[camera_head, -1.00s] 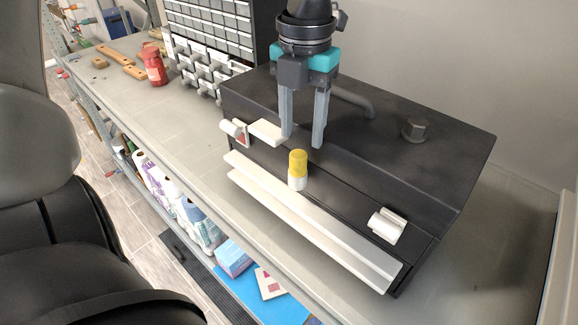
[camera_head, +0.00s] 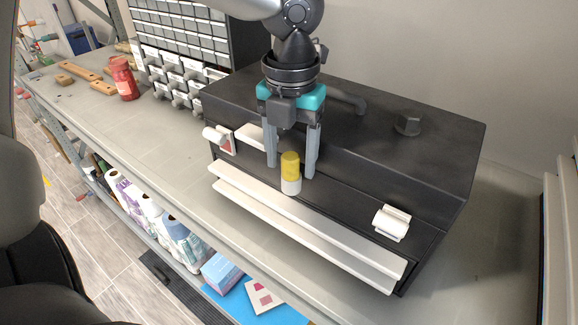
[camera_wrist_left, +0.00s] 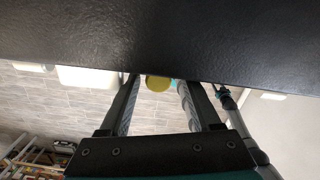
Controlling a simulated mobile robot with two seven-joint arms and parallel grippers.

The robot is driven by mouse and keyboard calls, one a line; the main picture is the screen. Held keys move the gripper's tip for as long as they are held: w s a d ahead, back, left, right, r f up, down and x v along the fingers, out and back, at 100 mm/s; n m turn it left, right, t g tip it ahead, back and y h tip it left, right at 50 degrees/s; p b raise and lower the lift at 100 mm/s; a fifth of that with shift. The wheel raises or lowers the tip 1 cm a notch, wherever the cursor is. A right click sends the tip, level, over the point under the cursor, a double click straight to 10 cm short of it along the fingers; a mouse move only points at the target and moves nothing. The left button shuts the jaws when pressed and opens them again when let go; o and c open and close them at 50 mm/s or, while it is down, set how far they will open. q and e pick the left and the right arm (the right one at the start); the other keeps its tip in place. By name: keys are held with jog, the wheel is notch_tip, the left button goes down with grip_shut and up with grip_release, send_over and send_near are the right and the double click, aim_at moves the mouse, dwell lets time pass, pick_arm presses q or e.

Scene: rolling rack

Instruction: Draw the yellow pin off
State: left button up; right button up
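The yellow pin (camera_head: 290,164) stands upright in a white holder (camera_head: 291,185) at the front of a black toolbox (camera_head: 345,140). My left gripper (camera_head: 290,172) points down from above with its two grey fingers apart, one on each side of the pin in the picture. In the head view I cannot tell whether the fingers touch the pin. In the left wrist view the round yellow pin (camera_wrist_left: 158,83) shows between the open fingers, near the dark edge of the box. My right gripper is not in view.
White latches sit at the left (camera_head: 218,138) and right (camera_head: 392,222) of the box front, with a long white rail (camera_head: 305,232) below. A drawer cabinet (camera_head: 190,45) and red bottle (camera_head: 123,79) stand on the grey bench (camera_head: 120,120) to the left.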

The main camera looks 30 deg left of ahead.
pick_arm(q)
jog(key=shift+s+a+f, duration=0.15)
jog(key=shift+s+f, duration=0.2)
jog(key=shift+f, duration=0.15)
jog(key=c, duration=0.7)
jog(key=shift+w+d, duration=0.25)
jog(key=shift+w, duration=0.1)
grip_shut()
jog(key=shift+a+r, duration=0.1)
jog(key=shift+r, duration=0.1)
